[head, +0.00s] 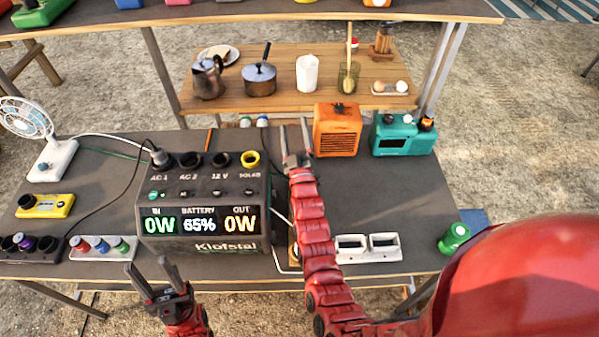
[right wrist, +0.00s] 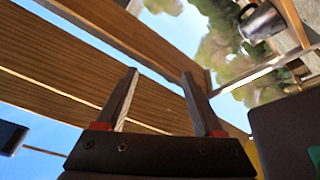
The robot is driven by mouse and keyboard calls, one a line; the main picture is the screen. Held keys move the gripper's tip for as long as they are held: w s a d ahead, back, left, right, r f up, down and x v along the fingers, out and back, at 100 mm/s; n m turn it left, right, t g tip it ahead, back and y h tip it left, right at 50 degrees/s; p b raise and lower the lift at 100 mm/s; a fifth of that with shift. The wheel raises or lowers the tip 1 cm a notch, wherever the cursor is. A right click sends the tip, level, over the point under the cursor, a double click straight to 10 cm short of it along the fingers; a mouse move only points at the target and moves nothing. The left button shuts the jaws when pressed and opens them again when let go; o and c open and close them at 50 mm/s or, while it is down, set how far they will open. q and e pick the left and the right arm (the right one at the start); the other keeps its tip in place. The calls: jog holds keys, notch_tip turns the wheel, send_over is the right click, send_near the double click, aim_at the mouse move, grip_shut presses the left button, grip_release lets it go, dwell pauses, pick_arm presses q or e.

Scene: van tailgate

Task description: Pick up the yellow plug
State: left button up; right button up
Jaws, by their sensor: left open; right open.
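A yellow ring (head: 250,159) sits at the SOLAR socket on top of the dark power station (head: 205,248); I cannot tell whether it is a plug or the socket's rim. No separate yellow plug is clear. My right gripper (head: 294,123) is open and empty, right of and beyond the station, left of the orange box. In the right wrist view its fingers (right wrist: 159,74) are apart with nothing between them. My left gripper (head: 148,264) is open and empty at the front table edge, below the station's front.
A black plug (head: 160,158) with a cable stands in AC 1. A yellow box (head: 45,206), a fan (head: 35,135) and a rack of coloured plugs (head: 88,254) lie left. An orange box (head: 337,130) and a teal radio (head: 403,136) stand right.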

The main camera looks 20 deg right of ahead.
jog(key=w+a+f+n+g+y+p, duration=0.25)
jog(key=w+f+n+g, duration=0.35)
jog(key=w+n+g, duration=0.45)
jog(key=s+d+r+n+g+p, duration=0.1)
jog(key=s+r+n+g, duration=0.3)
jog(key=s, duration=0.3)
jog(key=s+d+r+n+g+p, duration=0.1)
jog(key=s+r+n+g, duration=0.1)
jog(key=s+n+g, duration=0.35)
jog(key=shift+m+g, duration=0.6)
jog(key=f, duration=0.4)
jog(key=s+f, duration=0.1)
jog(key=f, duration=0.2)
jog(key=d+f, duration=0.1)
jog(key=f, duration=0.3)
jog(key=shift+s+f+p, duration=0.3)
jog(key=shift+s+p, duration=0.05)
jog(key=shift+p, duration=0.05)
jog(key=shift+w+a+f, duration=0.1)
jog(key=shift+f, duration=0.25)
notch_tip(320, 180, down, 4)
jog(key=shift+a+r+p, duration=0.1)
jog(key=shift+p, duration=0.35)
jog(key=shift+w+f, duration=0.1)
jog(key=shift+f, duration=0.4)
